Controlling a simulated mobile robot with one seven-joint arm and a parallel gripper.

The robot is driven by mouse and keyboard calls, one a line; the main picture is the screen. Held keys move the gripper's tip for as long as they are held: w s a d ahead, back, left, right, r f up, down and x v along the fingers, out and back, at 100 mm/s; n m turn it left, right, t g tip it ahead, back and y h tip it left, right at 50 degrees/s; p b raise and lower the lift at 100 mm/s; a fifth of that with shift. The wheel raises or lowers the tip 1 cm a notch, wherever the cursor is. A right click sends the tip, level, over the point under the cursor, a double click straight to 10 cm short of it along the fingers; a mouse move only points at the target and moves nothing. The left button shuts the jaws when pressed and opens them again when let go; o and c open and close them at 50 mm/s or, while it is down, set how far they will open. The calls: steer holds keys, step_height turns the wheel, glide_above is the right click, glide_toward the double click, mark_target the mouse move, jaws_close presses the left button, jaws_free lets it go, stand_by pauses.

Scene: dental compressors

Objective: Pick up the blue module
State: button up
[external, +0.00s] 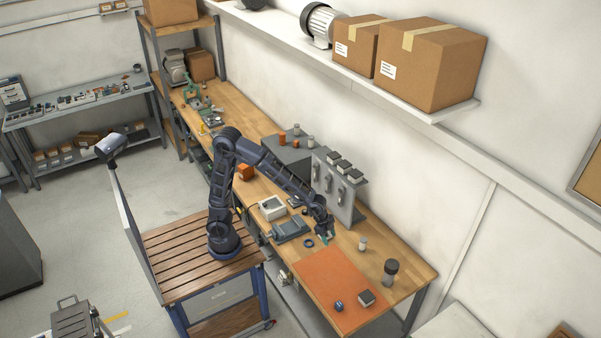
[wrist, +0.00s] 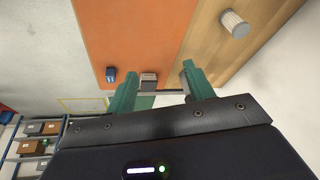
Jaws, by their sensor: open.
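The blue module (external: 338,304) is a small dark-blue block on the near part of the orange mat (external: 312,280). In the wrist view the blue module (wrist: 111,74) shows near the mat's left edge, just left of the left green finger. My gripper (external: 326,238) is above the bench near the mat's far edge, well apart from the module. In the wrist view its green fingers (wrist: 160,76) are spread, with nothing held between them.
A dark-topped pale box (external: 367,297) sits right of the module; in the wrist view the box (wrist: 148,79) appears between the fingers. A dark-capped jar (external: 390,272) and a small white cylinder (external: 362,243) stand on the wood. A blue ring (external: 309,243) lies behind the mat. Most of the mat is clear.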

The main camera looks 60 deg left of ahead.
steer(key=s+d+f+m+g, duration=0.1)
steer(key=s+d+f, duration=0.15)
steer(key=d, duration=0.35)
steer(key=s+d+f+m, duration=0.1)
steer(key=d+f, duration=0.3)
steer(key=d, duration=0.1)
steer(key=m+g+h, duration=0.1)
steer(key=m, duration=0.1)
glide_toward(339, 303)
steer(key=f, duration=0.1)
steer(key=x, duration=1)
steer(key=shift+d+f, duration=0.1)
steer(key=shift+d, duration=0.15)
steer(key=shift+c, duration=0.4)
steer(key=c, duration=1)
